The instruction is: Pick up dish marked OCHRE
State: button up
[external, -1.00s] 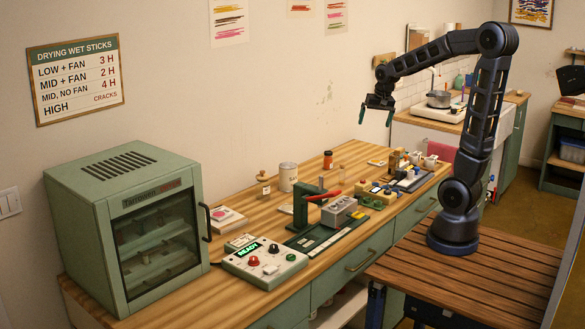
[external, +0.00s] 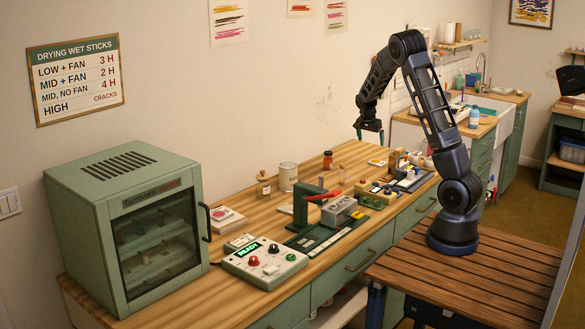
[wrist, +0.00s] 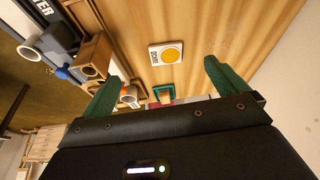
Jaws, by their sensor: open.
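A white square piece (wrist: 166,53) with a yellow round patch and small lettering that seems to read OCHRE lies flat on the wooden table in the wrist view. It sits beyond my green fingertips and between their lines. A small pale piece (external: 377,163) on the table below my gripper in the external view looks like the same thing, too small to read. My gripper (external: 369,132) is above the table, pointing down, apart from it. In the wrist view my gripper (wrist: 162,75) is open, with nothing between its fingers.
A wooden block with a hole (wrist: 95,56) and a white cup (wrist: 30,54) stand left of the white piece in the wrist view. A small green square frame (wrist: 154,96) shows between the fingers. The red-brown jar (external: 328,160) stands near the wall. Bare wood lies right of the piece.

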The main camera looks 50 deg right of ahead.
jog(key=m, duration=0.1)
send_near(377, 161)
notch_tip(377, 161, down, 3)
jog(key=shift+a+g+h, duration=0.15)
jog(key=shift+g+h, duration=0.15)
jog(key=shift+d+x, duration=0.15)
jog(key=shift+x, duration=1.15)
jog(key=shift+d+x, duration=0.15)
jog(key=shift+x, duration=1.2)
jog(key=shift+w+r, duration=0.15)
jog(key=c, duration=1.1)
jog(key=shift+r, duration=0.1)
